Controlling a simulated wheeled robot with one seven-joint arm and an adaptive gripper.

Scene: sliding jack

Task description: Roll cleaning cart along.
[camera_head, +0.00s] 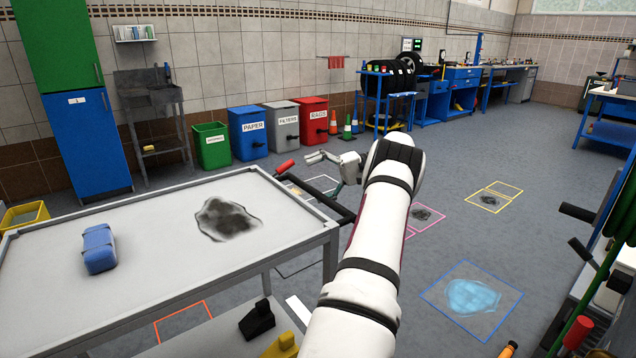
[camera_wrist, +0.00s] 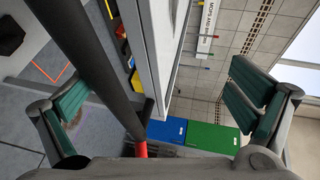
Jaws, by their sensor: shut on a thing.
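The cleaning cart (camera_head: 150,276) is a grey metal cart with a flat top at the lower left of the head view. A blue sponge-like block (camera_head: 99,249) and a dark stain (camera_head: 228,219) are on its top. Its black handle bar (camera_head: 335,208) with red ends runs along the right side. In the wrist view the bar (camera_wrist: 88,62) runs between the green-padded fingers, nearer the left one. The finger contact itself is not clearly visible.
Bins, including a blue one (camera_head: 248,133) and a red one (camera_head: 312,121), stand along the back wall with cones beside them. Coloured floor outlines mark stains, one blue (camera_head: 471,289). Open floor lies right of the cart. Another loaded cart stands at the right edge.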

